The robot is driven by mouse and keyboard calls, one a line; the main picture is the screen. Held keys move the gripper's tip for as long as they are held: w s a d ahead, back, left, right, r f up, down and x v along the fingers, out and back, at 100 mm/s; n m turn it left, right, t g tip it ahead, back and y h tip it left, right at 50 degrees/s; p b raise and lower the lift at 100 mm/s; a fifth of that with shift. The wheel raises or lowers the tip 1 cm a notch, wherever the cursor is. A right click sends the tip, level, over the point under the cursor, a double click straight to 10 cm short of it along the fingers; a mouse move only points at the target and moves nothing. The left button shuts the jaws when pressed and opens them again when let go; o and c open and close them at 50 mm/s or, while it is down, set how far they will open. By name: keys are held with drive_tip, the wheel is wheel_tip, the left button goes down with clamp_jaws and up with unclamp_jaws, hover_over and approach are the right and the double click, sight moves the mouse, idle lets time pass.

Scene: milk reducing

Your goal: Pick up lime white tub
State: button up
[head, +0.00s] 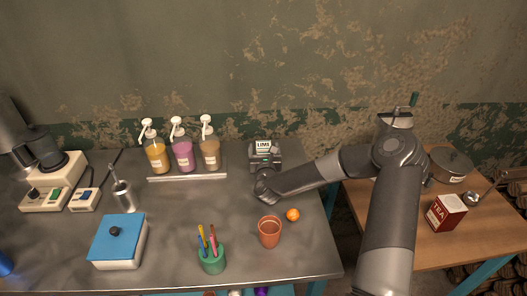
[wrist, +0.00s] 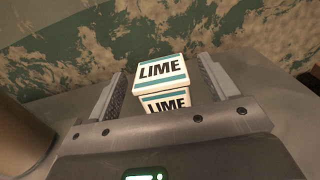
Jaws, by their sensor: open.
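The lime white tub (head: 263,146) stands near the back edge of the grey metal table, against the wall side. In the wrist view the tub (wrist: 162,72) shows a white lid with a teal stripe and the word LIME on lid and front. My gripper (wrist: 160,92) is open, with one finger on each side of the tub and a gap to each finger. In the head view my gripper (head: 264,162) is just in front of the tub and hides its lower part.
A tray (head: 188,177) with three pump bottles stands left of the tub. An orange ball (head: 293,214), a terracotta cup (head: 269,232) and a green pen cup (head: 212,259) are nearer the front. A wooden table (head: 400,230) at right holds a red tea box (head: 446,212) and a pot (head: 451,165).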

sight(263, 144)
drive_tip(key=shift+w, duration=1.5)
drive_tip(key=c, duration=1.1)
drive_tip(key=shift+r, duration=0.1)
